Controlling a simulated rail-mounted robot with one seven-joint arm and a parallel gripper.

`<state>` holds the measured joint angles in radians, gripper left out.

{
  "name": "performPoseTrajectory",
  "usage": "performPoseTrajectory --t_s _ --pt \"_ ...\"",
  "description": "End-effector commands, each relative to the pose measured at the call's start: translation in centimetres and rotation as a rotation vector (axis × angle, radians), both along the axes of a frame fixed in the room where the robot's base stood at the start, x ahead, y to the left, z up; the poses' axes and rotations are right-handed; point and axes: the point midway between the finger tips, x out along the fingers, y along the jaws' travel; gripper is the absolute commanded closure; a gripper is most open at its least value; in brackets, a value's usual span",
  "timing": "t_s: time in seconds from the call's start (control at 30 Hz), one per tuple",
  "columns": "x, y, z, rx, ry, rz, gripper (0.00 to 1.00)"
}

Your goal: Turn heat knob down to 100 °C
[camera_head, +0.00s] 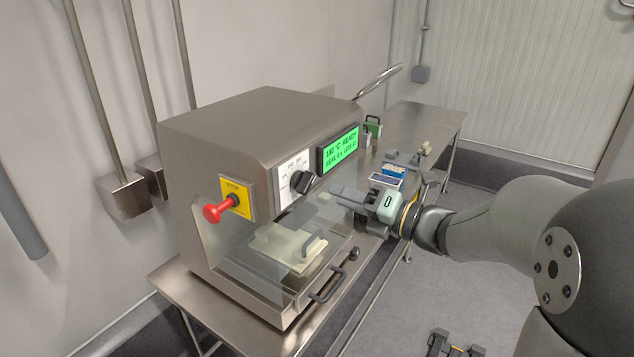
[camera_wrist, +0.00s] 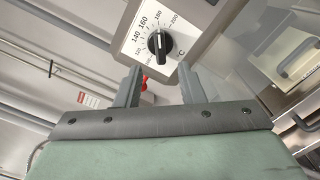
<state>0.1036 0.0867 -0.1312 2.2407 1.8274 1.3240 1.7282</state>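The heat knob (camera_head: 301,181) is black and sits on a white dial plate (camera_head: 284,187) on the front of a steel sealing machine (camera_head: 237,137). In the wrist view the knob (camera_wrist: 159,43) is ahead of my gripper (camera_wrist: 161,80), with printed numbers from about 120 to 200 around it. Its white mark points roughly up the picture, near 160 to 180. A green display (camera_head: 340,149) reads about 180 °C READY. My gripper is open and empty, its fingers spread apart and short of the knob. In the head view it is right of and below the knob.
A red emergency-stop button (camera_head: 219,210) on a yellow plate is left of the dial. A clear cover and a handle (camera_head: 327,286) are below, with a pale block (camera_head: 283,246) inside. Small items, including a blue box (camera_head: 397,177), stand on the steel table (camera_head: 432,118) behind my gripper.

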Motion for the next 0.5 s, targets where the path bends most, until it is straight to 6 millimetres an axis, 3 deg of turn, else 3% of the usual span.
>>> performPoseTrajectory --t_s 0.2,0.5 --pt "2.3 3.7 0.1 0.000 0.001 0.003 0.65" --pt "3.8 5.8 0.0 -0.001 0.000 -0.001 0.65"
